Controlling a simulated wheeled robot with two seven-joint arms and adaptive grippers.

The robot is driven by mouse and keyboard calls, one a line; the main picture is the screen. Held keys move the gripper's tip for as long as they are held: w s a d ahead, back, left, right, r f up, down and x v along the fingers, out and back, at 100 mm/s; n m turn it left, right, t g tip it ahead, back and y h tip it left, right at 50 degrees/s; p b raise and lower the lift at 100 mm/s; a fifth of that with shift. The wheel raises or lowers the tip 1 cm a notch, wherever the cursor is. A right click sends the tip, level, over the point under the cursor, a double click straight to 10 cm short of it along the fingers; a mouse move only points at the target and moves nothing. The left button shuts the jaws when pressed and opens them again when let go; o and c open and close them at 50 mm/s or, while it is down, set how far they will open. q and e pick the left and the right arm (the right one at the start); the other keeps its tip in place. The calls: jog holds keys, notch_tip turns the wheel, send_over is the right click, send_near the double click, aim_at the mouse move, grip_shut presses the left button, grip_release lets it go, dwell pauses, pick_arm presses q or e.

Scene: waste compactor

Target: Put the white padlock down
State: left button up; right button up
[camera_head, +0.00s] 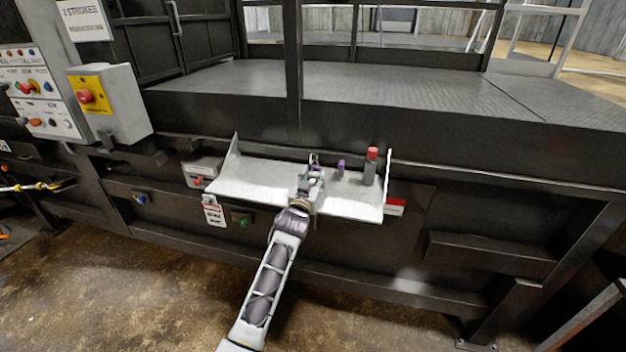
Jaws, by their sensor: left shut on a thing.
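My left gripper (312,179) reaches in from the bottom centre, over the middle of a white shelf (255,182) on the front of the dark machine. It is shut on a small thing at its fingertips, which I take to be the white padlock. The thing is mostly hidden by the fingers, and its outline is too small to make out. I cannot tell whether it touches the shelf. My right gripper does not show.
A small purple thing (341,168) and a grey cylinder with a red top (370,168) stand on the shelf, right of my gripper. The shelf's left half is clear. Raised end plates bound the shelf. A grey box with a red button (110,105) juts out at left.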

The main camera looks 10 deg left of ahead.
pick_arm(q)
jog(key=shift+f, duration=0.15)
jog(key=o, duration=0.9)
jog(key=shift+s, duration=2.6)
jog(key=shift+s+b, duration=0.3)
jog(key=shift+s, duration=0.5)
jog(key=s, duration=0.5)
jog(key=shift+a, duration=0.1)
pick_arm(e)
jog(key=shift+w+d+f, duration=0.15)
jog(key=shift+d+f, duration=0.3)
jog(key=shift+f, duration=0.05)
pick_arm(q)
jog(key=shift+o, duration=0.5)
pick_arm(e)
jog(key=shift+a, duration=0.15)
